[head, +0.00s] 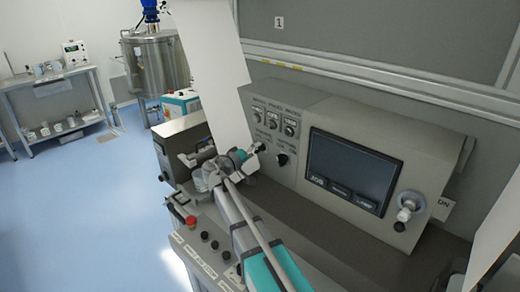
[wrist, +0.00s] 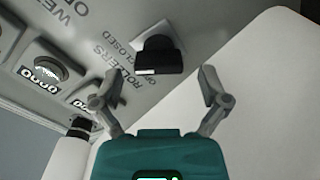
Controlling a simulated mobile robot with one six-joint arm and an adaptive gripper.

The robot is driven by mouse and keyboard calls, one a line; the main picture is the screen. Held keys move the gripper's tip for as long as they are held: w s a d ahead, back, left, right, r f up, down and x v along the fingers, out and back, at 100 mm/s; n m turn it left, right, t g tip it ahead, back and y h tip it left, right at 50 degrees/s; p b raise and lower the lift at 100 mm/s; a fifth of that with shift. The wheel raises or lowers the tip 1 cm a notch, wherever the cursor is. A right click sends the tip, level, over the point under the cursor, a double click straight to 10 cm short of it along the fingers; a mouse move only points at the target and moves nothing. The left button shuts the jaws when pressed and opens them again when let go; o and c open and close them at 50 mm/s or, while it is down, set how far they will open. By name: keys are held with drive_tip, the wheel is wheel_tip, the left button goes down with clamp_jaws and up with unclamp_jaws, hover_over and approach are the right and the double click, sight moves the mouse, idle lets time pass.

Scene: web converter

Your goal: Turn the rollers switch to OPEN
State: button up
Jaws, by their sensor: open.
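The rollers switch is a black knob (wrist: 158,50) on the grey panel, beside upside-down printed lettering that reads ROLLERS and CLOSED in the wrist view. In the head view the knob at my gripper's tip (head: 261,146) appears to be this switch. My gripper (wrist: 160,80) is open, its two fingers apart with the knob just beyond and between their tips. It looks empty; I cannot tell whether a finger touches the knob. In the head view my gripper (head: 252,151) reaches up to the panel from the lower left.
A second black knob (head: 282,159) sits right of the switch, with a row of labelled indicators (head: 273,122) above. A dark screen (head: 353,170) is farther right. A white web sheet (head: 212,70) hangs close on the left. Buttons (head: 204,236) line the front ledge.

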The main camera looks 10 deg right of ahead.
drive_tip(key=shift+x, duration=0.8)
